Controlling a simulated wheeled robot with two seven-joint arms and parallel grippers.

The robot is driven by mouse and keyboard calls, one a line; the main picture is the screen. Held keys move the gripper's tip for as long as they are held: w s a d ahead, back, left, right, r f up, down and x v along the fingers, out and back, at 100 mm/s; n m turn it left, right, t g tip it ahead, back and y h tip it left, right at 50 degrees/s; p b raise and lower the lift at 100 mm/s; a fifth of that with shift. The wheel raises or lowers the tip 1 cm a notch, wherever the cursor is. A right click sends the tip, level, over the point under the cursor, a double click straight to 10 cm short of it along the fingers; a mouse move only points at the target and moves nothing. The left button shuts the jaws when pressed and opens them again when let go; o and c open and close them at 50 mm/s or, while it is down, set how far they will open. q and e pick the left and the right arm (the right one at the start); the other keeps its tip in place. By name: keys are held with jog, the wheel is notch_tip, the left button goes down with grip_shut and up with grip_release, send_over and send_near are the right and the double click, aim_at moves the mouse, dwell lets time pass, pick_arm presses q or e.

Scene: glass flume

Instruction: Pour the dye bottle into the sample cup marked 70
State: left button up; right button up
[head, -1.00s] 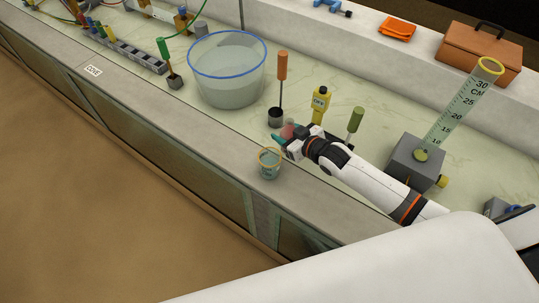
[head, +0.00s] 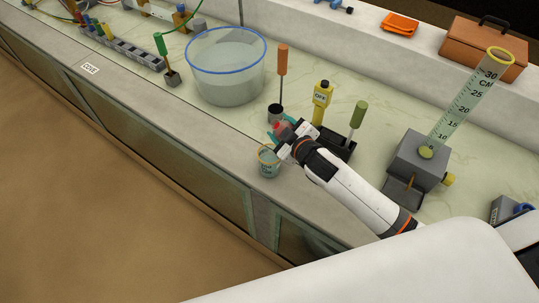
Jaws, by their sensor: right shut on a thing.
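My right gripper (head: 282,131) is shut on a small red bottle (head: 281,127), the dye bottle as far as I can tell. Teal fingertips show on either side of it. The gripper hides part of the bottle, so I cannot tell its exact tilt. A small clear sample cup (head: 268,164) with a yellowish rim stands on the grey ledge, just below and left of the gripper. Its marking is too small to read, and the gripper and bottle are close behind its rim. I cannot see any dye stream. My left gripper is out of view.
A clear tub with a blue rim (head: 226,92) stands behind. An orange-handled tool (head: 282,60), a yellow device (head: 321,97) and a green-handled tool (head: 357,115) stand near the gripper. A graduated tube (head: 468,100) rises from a grey block at right. The ledge left of the cup is clear.

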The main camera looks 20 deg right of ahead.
jog(key=shift+a+f+n+b, duration=0.25)
jog(key=shift+n+b, duration=0.25)
jog(key=shift+b, duration=0.35)
jog(key=shift+d+r, duration=0.1)
jog(key=shift+r, duration=0.1)
jog(key=shift+f+n+t+h+b, duration=0.15)
jog(key=shift+n+t+h+b, duration=0.3)
jog(key=shift+b, duration=0.2)
jog(key=shift+d+n+t+h+b, duration=0.25)
jog(key=shift+n+b, duration=0.4)
jog(key=shift+b, duration=0.3)
dwell(1.8)
jog(key=shift+w+d+r+n+t+b, duration=0.15)
jog(key=shift+r+n+t+b, duration=0.15)
jog(key=shift+r+n+b, duration=0.35)
dwell(1.8)
jog(key=shift+f+n+b, duration=0.15)
jog(key=shift+n+b, duration=0.2)
jog(key=shift+b, duration=0.1)
dwell(0.6)
